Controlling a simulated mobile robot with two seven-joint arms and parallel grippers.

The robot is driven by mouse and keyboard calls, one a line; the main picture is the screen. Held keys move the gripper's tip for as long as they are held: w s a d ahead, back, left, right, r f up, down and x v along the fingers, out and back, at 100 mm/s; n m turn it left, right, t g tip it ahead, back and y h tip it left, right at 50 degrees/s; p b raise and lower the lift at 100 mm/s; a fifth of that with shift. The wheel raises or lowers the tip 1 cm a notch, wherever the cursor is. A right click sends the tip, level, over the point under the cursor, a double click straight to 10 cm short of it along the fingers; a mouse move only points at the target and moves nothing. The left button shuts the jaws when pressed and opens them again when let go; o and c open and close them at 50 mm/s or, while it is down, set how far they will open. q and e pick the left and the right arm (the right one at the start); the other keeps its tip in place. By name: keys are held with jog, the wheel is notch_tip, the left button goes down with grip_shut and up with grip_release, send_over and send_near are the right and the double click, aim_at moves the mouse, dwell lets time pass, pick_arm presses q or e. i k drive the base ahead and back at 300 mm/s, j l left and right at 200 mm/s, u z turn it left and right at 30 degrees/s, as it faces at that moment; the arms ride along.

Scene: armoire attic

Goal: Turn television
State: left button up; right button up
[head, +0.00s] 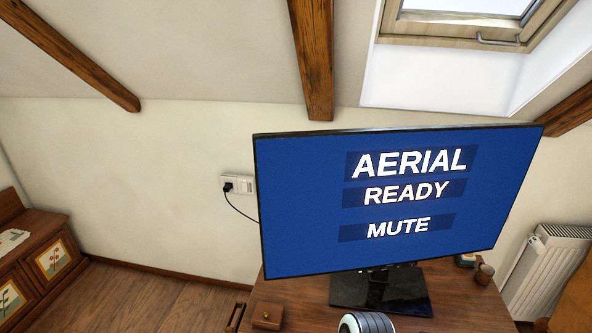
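The television (300,200) stands on its black base (385,291) on a wooden table. Its screen is lit blue and reads "AERIAL", "READY" and "MUTE". The screen broadly faces me, with its picture upright.
The wooden table (290,296) carries a small brown box (267,316) and small items at the right. A plug with a black cable sits in the wall socket (238,184). A cabinet (45,262) stands left, a radiator (548,272) right. Open floor (145,298) lies between cabinet and table.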

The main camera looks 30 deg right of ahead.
aim_at(361, 200)
jog(key=i+j+z, duration=0.15)
jog(key=z, duration=0.3)
jog(key=i+j+z, duration=0.15)
jog(key=z, duration=0.3)
jog(key=i+j+z, duration=0.1)
jog(key=j+z, duration=0.3)
